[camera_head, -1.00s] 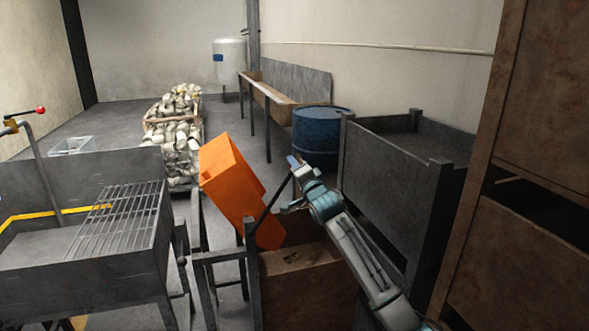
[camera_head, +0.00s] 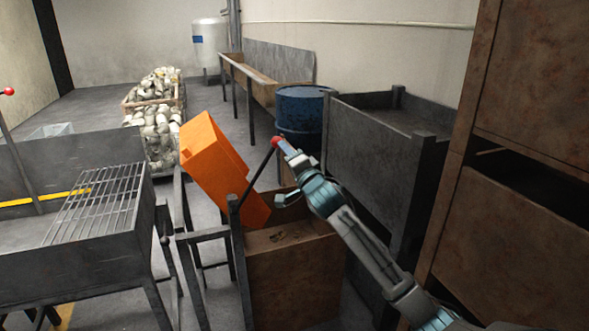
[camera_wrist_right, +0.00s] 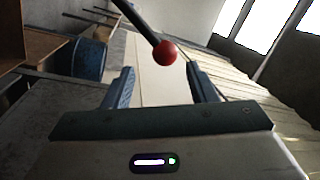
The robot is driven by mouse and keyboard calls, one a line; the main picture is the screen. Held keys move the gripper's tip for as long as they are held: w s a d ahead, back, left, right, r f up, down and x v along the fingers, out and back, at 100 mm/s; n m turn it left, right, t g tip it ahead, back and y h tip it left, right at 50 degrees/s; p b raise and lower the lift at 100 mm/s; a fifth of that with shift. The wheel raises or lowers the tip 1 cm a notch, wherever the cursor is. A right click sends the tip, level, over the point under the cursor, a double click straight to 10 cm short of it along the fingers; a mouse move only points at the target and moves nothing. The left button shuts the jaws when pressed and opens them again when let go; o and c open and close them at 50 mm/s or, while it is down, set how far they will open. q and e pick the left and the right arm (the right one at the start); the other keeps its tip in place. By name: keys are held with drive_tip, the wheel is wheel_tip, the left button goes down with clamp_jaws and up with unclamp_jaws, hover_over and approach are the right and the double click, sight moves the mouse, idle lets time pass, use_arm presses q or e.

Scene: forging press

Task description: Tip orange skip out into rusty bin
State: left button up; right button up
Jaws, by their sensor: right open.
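The orange skip (camera_head: 215,160) is tilted steeply, its lower end over the rusty bin (camera_head: 296,282). Any contents of the skip cannot be seen. A dark lever (camera_head: 255,178) with a red ball knob (camera_head: 276,142) slants up from the skip's stand. My right gripper (camera_head: 283,172) is open beside the knob. In the right wrist view, the red knob (camera_wrist_right: 166,53) shows just beyond and between the open fingertips (camera_wrist_right: 162,75), with nothing gripped. My left gripper is not in view.
A dark metal crate (camera_head: 375,155) stands right of my right arm, with a blue drum (camera_head: 302,110) behind. A rusty cabinet (camera_head: 500,210) fills the right side. A grated metal table (camera_head: 95,205) stands at left. A filled crate (camera_head: 155,115) is further back.

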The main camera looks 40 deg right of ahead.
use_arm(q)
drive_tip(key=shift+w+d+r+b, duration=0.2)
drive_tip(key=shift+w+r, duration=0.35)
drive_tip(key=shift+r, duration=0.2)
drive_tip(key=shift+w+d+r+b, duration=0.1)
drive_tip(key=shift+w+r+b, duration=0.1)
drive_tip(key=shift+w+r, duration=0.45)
use_arm(e)
drive_tip(key=shift+v, duration=1.9)
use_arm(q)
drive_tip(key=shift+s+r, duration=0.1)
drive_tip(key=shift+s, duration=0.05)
